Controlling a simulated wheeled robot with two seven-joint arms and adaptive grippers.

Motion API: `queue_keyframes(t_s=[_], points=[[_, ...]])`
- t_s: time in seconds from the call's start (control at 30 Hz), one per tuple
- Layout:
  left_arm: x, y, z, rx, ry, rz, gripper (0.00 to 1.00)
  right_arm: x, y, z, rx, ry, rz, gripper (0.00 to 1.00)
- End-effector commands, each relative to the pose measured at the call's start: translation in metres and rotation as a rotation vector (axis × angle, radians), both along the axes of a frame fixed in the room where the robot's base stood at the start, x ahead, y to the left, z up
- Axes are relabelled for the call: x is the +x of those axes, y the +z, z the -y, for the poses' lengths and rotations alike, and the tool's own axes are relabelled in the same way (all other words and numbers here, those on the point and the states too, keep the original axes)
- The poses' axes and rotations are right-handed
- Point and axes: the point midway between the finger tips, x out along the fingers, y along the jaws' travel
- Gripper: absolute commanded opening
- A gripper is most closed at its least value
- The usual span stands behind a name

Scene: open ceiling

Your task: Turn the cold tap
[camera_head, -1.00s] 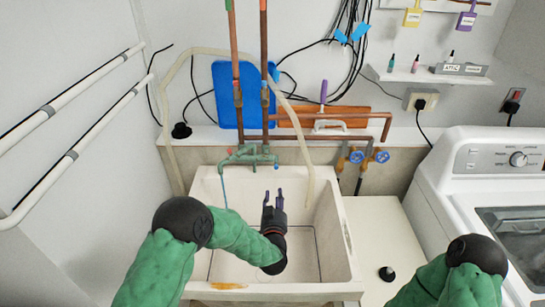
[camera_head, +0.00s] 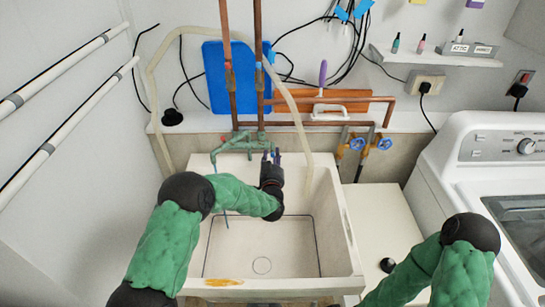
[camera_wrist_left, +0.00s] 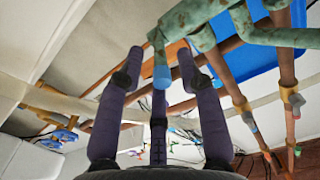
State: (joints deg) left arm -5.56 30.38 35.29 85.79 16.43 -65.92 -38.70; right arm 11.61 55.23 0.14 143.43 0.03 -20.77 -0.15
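A green, patinated tap fitting (camera_head: 245,143) is mounted at the back of the white sink (camera_head: 345,245). In the left wrist view, a blue-ended part (camera_wrist_left: 161,76), which looks like the cold tap handle, extends from the green pipework (camera_wrist_left: 200,20). My left gripper (camera_head: 272,156) is at the right end of the fitting. Its purple fingers (camera_wrist_left: 160,62) are spread, with the blue end between their tips in the picture. I cannot tell whether they touch it. My right gripper is out of view; only the green right arm shows.
A pale hose (camera_head: 303,130) hangs down into the sink. Copper pipes (camera_head: 258,80) rise behind the tap. Blue valve wheels (camera_head: 384,144) sit to the right. A white washing machine (camera_head: 450,190) stands at the far right. The sink basin is open below my left arm.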

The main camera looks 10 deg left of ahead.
Motion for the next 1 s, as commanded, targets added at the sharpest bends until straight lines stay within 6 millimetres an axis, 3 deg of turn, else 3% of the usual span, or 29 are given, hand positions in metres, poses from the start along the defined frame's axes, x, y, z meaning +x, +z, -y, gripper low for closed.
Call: queue_keyframes(t_s=[0.17,0.47,0.6,1.0], points=[[0.0114,-0.0004,-0.0024,0.0,0.001,0.0,0.36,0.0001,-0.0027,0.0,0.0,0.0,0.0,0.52],[0.0129,0.0002,-0.0027,0.0,0.0,0.0,0.36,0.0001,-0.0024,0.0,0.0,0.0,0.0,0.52],[0.0129,0.0002,-0.0026,0.0,0.0,0.0,0.0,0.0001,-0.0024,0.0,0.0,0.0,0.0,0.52],[0.0129,0.0006,-0.0037,0.0,0.001,-0.002,0.0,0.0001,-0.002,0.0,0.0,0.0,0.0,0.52]])
